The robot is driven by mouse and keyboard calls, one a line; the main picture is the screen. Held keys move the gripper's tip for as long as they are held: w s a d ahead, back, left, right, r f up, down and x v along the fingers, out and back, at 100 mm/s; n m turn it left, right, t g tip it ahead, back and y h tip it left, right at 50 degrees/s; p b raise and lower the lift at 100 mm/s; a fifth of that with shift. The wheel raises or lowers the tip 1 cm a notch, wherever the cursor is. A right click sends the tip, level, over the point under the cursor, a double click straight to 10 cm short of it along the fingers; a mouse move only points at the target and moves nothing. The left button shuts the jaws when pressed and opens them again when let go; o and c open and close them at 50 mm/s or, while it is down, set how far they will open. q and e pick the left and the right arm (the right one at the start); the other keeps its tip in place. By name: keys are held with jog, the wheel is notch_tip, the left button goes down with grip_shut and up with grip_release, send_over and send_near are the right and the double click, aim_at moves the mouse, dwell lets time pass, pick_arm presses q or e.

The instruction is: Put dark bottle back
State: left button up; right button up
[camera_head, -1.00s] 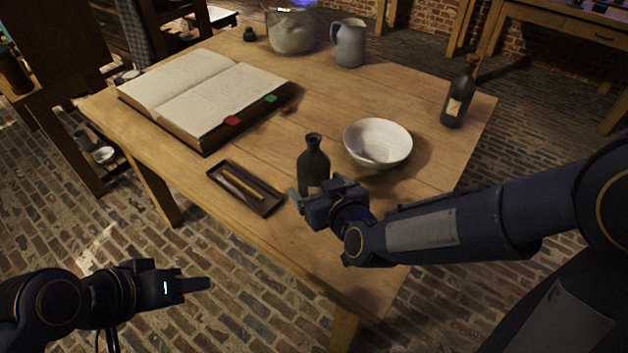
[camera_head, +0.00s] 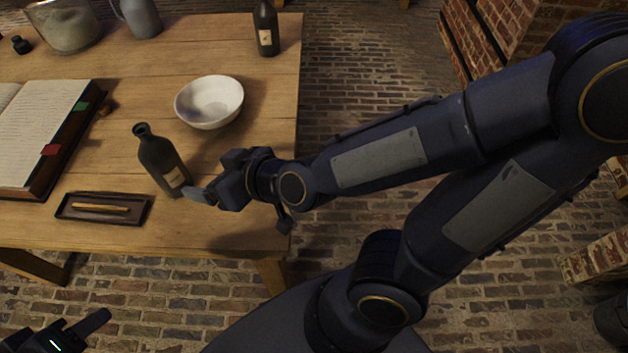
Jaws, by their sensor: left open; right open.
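A dark bottle (camera_head: 160,160) with a pale label stands on the wooden table near its front edge, between the small tray and the white bowl. My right gripper (camera_head: 200,195) is open beside the bottle's lower right side; one finger is close to the label, and I cannot tell whether it touches. A second dark bottle (camera_head: 265,28) with a label stands at the table's far right. My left gripper (camera_head: 88,325) is open and empty, low over the floor in front of the table.
A white bowl (camera_head: 209,102) stands behind the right gripper. A small dark tray (camera_head: 72,211) holding a yellowish stick, an open book (camera_head: 38,128), a grey jug (camera_head: 140,18) and a glass jar (camera_head: 65,25) are on the table.

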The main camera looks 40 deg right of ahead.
jog(key=s+d+m+g+h, duration=0.2)
jog(key=s+d+m+g, duration=0.3)
jog(key=s+d, duration=0.8)
jog(key=shift+d, duration=0.35)
notch_tip(320, 180, up, 15)
jog(key=p, duration=1.5)
jog(key=shift+r, duration=0.15)
